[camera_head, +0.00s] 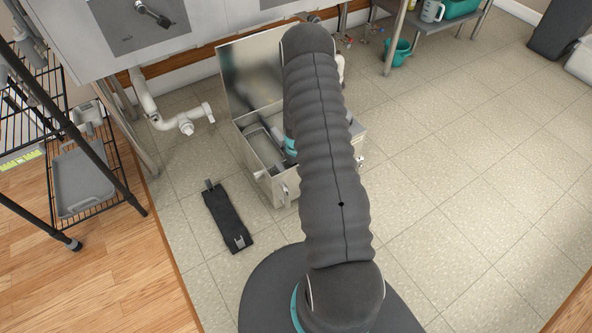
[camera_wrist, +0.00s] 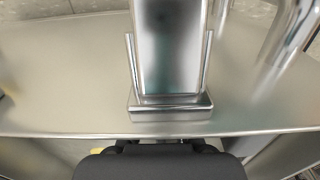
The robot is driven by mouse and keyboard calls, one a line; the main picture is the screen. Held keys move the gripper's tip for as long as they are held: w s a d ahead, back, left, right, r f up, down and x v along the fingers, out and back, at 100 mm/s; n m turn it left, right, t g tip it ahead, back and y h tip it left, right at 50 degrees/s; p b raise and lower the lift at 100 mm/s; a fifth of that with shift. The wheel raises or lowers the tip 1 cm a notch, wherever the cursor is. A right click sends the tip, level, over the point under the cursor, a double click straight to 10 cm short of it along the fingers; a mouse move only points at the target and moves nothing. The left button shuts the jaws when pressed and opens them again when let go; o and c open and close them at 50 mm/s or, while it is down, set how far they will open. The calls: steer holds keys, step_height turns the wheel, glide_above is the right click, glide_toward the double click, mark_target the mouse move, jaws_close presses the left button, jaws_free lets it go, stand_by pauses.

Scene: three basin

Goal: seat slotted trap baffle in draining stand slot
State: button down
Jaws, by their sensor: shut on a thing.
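In the wrist view my gripper (camera_wrist: 160,147) is a dark shape at the bottom edge, shut, with its fingertips mostly hidden. A broad shiny steel sheet (camera_wrist: 70,75), apparently the slotted trap baffle, lies right in front of it. A bright upright steel strip with a thick foot (camera_wrist: 170,110) and a thin rod on each side stands beyond the gripper. No slots show, and the grip itself is hidden. In the head view my arm covers the gripper over the open steel trap box (camera_head: 284,190). I cannot make out the draining stand with certainty.
A black strip (camera_head: 228,215) with metal pieces at both ends lies on the floor left of the box. The box's raised lid (camera_head: 245,75) stands behind. A white drain pipe (camera_head: 165,120) and wire rack with a grey tray (camera_head: 82,180) are left. The right floor is open.

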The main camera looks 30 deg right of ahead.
steer(key=shift+r+p, duration=0.45)
steer(key=shift+r, duration=5.75)
steer(key=shift+r, duration=2)
